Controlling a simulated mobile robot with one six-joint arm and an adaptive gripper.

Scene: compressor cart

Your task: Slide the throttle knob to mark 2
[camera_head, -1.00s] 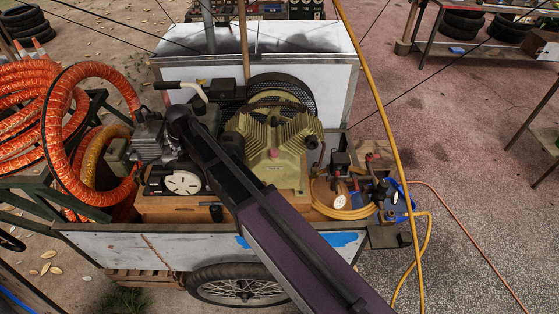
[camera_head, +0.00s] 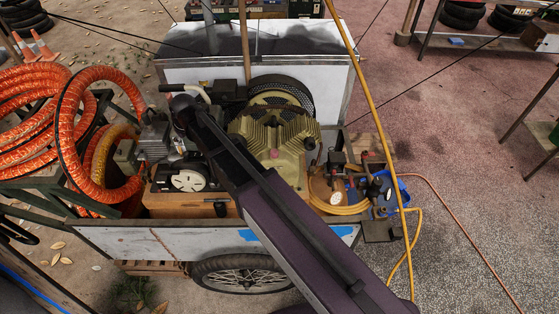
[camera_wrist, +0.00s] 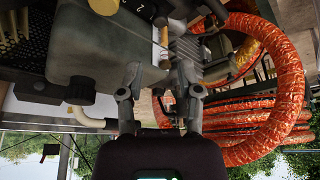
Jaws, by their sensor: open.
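In the wrist view, my gripper (camera_wrist: 160,78) is open, its two fingers apart with nothing held between them. A dark plate with white marks (camera_wrist: 138,8) is at the top edge; a "2" is readable on it. A round beige part (camera_wrist: 103,5) is cut off at the top edge beside this plate; I cannot tell whether it is the throttle knob. The plate and beige part are beyond my fingertips, apart from them. In the head view, my dark arm crosses the engine on the cart, and the gripper and marked plate cannot be made out.
A grey box (camera_wrist: 90,45) is close to the left finger. A finned cylinder (camera_wrist: 188,48) is by the right finger, with orange hose (camera_wrist: 268,90) further right. In the head view, the cart (camera_head: 120,240) holds the engine (camera_head: 272,135), and a yellow hose (camera_head: 372,115) hangs at right.

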